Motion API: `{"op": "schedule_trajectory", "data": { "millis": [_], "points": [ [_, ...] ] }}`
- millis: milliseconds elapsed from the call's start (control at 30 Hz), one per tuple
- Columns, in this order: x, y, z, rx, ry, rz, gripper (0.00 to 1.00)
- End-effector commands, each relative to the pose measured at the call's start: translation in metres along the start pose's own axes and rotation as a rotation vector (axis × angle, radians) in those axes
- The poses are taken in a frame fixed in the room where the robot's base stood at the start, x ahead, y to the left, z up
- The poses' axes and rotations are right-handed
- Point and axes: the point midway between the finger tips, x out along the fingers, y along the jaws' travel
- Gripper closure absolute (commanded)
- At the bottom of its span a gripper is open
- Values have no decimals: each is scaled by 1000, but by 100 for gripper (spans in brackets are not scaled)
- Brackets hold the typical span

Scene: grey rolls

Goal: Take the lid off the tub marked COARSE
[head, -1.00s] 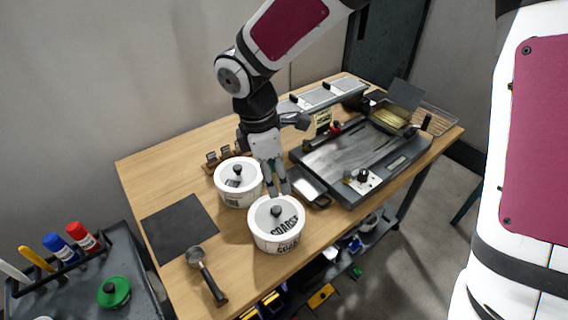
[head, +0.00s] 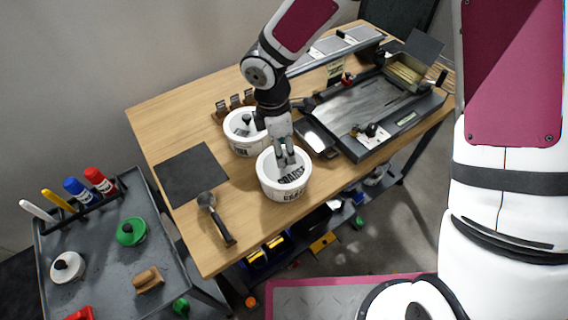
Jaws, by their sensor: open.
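The tub marked COARSE (head: 284,190) is white and stands near the front edge of the wooden table. Its white lid (head: 273,176) is on it, with COARSE printed on the top. My gripper (head: 287,160) is open and points down over the lid, at the far side of its middle. The fingers hide the lid's dark knob, and I cannot tell whether they touch it. A second white lidded tub (head: 240,145) stands behind and to the left, partly behind my arm.
A dark mat (head: 192,174) and a metal scoop (head: 214,217) lie left of the tub. A small metal tray (head: 316,138) and a large grey machine (head: 366,110) stand to the right. A grey cart (head: 100,262) holds markers and a green lid-like piece (head: 131,231).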

Motion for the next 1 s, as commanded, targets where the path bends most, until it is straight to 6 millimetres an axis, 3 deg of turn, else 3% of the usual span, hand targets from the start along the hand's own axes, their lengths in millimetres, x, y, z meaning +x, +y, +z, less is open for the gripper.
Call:
{"op": "schedule_trajectory", "data": {
  "millis": [300,600,800,1000],
  "points": [
    [40,0,-4,0,0,-3,53],
    [44,1,-3,1,0,0,53],
    [44,1,-3,1,0,-1,98],
    [44,1,-3,0,0,-1,100]
  ]
}}
